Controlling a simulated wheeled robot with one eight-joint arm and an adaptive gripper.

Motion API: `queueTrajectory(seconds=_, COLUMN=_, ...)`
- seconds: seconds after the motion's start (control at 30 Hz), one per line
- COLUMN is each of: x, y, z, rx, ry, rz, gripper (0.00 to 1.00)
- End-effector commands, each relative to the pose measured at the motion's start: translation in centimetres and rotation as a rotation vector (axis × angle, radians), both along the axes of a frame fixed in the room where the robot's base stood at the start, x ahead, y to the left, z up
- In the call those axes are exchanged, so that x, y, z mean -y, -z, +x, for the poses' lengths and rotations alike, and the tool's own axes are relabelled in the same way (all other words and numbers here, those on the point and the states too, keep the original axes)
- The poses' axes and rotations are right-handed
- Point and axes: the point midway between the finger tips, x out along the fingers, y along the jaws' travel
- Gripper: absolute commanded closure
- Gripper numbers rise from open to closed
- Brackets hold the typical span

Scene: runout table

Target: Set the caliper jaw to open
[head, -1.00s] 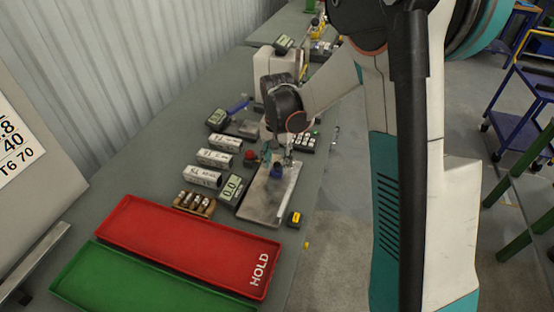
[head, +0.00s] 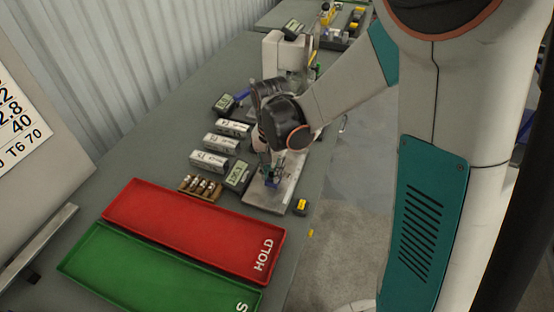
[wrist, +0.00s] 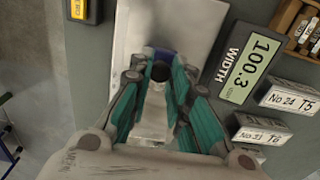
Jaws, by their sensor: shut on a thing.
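The caliper is a flat metal plate (head: 284,193) on the bench, and its bare surface also shows in the wrist view (wrist: 195,20). A blue jaw piece (head: 271,184) with a dark round top stands on it. In the wrist view the blue piece (wrist: 163,55) is between my teal fingers. My gripper (wrist: 160,78) is shut on this jaw piece, and its fingers hide much of it. In the head view my gripper (head: 272,170) points down over the plate. The WIDTH display (wrist: 248,62) beside the plate reads 100.3; it also shows in the head view (head: 237,175).
A red HOLD tray (head: 190,225) and a green tray (head: 150,268) lie at the near left. White labelled blocks (head: 209,161) and a wooden rack of small parts (head: 200,187) stand left of the plate. A small yellow-and-black box (head: 301,207) sits at its near right.

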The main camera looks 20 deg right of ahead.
Motion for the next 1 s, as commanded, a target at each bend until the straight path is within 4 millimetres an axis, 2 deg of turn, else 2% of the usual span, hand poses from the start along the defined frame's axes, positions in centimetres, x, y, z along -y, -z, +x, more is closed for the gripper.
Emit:
queueTrajectory(seconds=0.27, x=-0.3, y=0.0, z=-0.4, rx=-0.006, ry=-0.002, rz=0.005, gripper=1.00)
queueTrajectory(seconds=0.3, x=-0.3, y=0.0, z=-0.4, rx=-0.007, ry=-0.002, rz=0.005, gripper=0.76)
queueTrajectory(seconds=0.37, x=-0.3, y=0.0, z=-0.4, rx=-0.008, ry=-0.002, rz=0.004, gripper=0.62)
queueTrajectory(seconds=0.4, x=-0.3, y=0.0, z=-0.4, rx=-0.006, ry=-0.002, rz=0.005, gripper=0.60)
queueTrajectory(seconds=0.77, x=-0.2, y=-0.2, z=-0.2, rx=-0.004, ry=-0.001, rz=0.003, gripper=0.60)
queueTrajectory(seconds=0.87, x=-0.2, y=-1.1, z=-0.2, rx=-0.004, ry=-0.001, rz=0.003, gripper=0.60)
queueTrajectory(seconds=1.0, x=-0.1, y=-3.4, z=-0.3, rx=-0.004, ry=-0.001, rz=0.003, gripper=0.60)
